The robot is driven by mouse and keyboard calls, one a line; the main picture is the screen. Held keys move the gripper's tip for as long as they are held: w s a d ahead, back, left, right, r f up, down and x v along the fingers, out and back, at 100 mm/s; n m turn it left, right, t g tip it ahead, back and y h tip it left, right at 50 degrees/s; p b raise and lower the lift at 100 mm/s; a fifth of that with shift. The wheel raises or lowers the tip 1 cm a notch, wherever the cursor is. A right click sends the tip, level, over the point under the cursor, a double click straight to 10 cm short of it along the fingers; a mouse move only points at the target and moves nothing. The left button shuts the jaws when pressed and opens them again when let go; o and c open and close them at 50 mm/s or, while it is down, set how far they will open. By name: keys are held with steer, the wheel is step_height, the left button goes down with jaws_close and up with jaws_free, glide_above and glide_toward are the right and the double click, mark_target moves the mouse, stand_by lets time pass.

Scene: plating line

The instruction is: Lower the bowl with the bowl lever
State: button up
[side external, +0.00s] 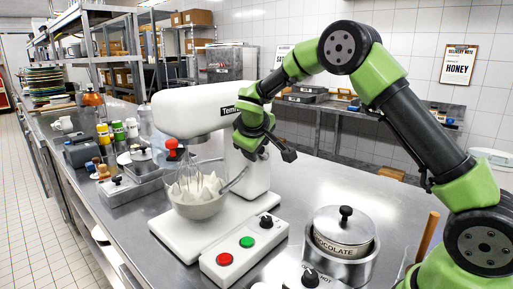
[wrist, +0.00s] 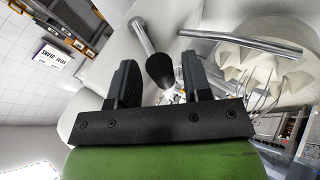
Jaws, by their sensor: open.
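The white stand mixer (side external: 195,108) stands on the steel counter. Its steel bowl (side external: 197,208) holds white cream, and a wire whisk (side external: 187,180) hangs into it. The bowl and cream also show at the right of the wrist view (wrist: 250,62). The bowl lever (wrist: 158,66), a metal rod with a black knob, comes out of the white body. In the wrist view its knob appears between the fingers of my open gripper (wrist: 159,62); contact cannot be told. In the side view my gripper (side external: 286,153) is beside the mixer column, and I cannot make out the lever.
The mixer base carries a control box with a green button (side external: 247,241) and a red button (side external: 224,259). A lidded chocolate pot (side external: 342,236) stands front right. Bottles and pans (side external: 128,185) crowd the counter left of the mixer.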

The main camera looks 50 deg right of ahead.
steer(key=v, duration=0.9)
steer(key=shift+r, duration=0.15)
steer(key=shift+s+a, duration=0.1)
steer(key=s+a+r+m+t+y, duration=0.1)
steer(key=s+a+y, duration=0.3)
steer(key=s, duration=0.8)
steer(key=s+a+r+m+t+y, duration=0.1)
steer(key=s+a+m+y, duration=0.3)
steer(key=s, duration=0.9)
steer(key=shift+a+r, duration=0.25)
steer(key=shift+r, duration=0.25)
steer(key=shift+s, duration=0.1)
